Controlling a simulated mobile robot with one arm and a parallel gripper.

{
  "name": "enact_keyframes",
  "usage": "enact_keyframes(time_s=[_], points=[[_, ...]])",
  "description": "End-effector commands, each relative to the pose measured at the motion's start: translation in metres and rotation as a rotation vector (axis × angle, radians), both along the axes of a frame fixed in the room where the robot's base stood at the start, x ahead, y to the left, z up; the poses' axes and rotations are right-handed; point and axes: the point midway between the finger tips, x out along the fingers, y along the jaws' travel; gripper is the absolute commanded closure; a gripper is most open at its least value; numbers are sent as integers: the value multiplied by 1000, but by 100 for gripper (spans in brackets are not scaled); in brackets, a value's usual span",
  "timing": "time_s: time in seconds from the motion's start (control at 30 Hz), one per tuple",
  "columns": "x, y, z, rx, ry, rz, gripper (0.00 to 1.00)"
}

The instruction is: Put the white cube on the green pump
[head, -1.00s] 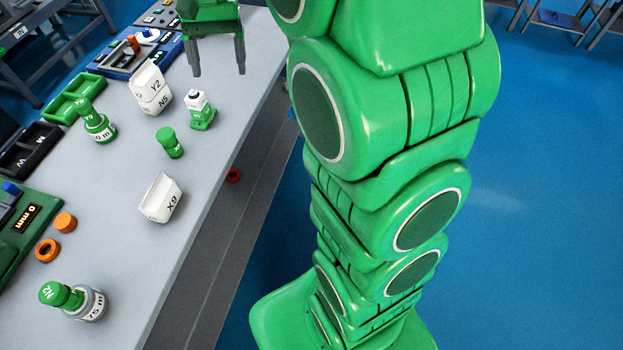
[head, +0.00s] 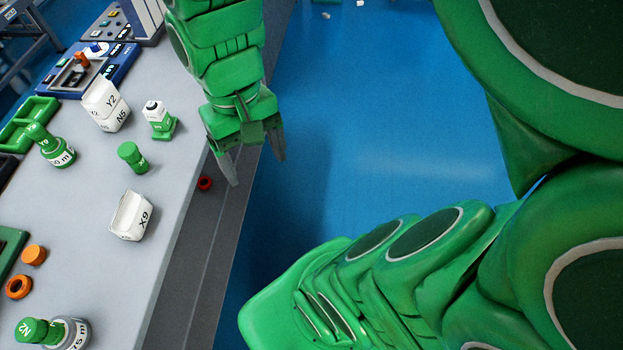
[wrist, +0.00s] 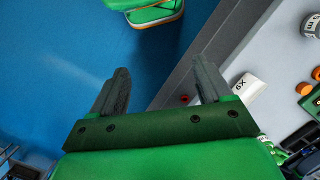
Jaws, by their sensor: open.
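My gripper (head: 256,170) is open and empty, off the right edge of the table; both fingers also show in the wrist view (wrist: 161,68). A white block marked Y2 and N5 (head: 106,105) stands on the table. A white, hollow-looking block marked X9 (head: 131,216) lies nearer and tilted, and shows at right in the wrist view (wrist: 248,87). A small green device with a white body and dark top (head: 159,120) stands right of the Y2 block. I cannot tell for certain which are the named cube and pump.
A green tray (head: 28,122) is at left. A red ring (head: 205,183) lies below the table edge.

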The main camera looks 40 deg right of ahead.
Motion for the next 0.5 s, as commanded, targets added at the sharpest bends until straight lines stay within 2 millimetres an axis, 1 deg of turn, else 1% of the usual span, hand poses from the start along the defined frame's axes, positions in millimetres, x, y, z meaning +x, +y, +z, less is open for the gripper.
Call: enact_keyframes(time_s=[0.03,0.2,0.33,0.5], points=[[-13,-8,0,-26,-20,2,22],[-39,-14,-10,-39,-33,39,22],[-49,-15,-15,-42,-34,52,22],[-52,-15,-17,-41,-34,59,22]])
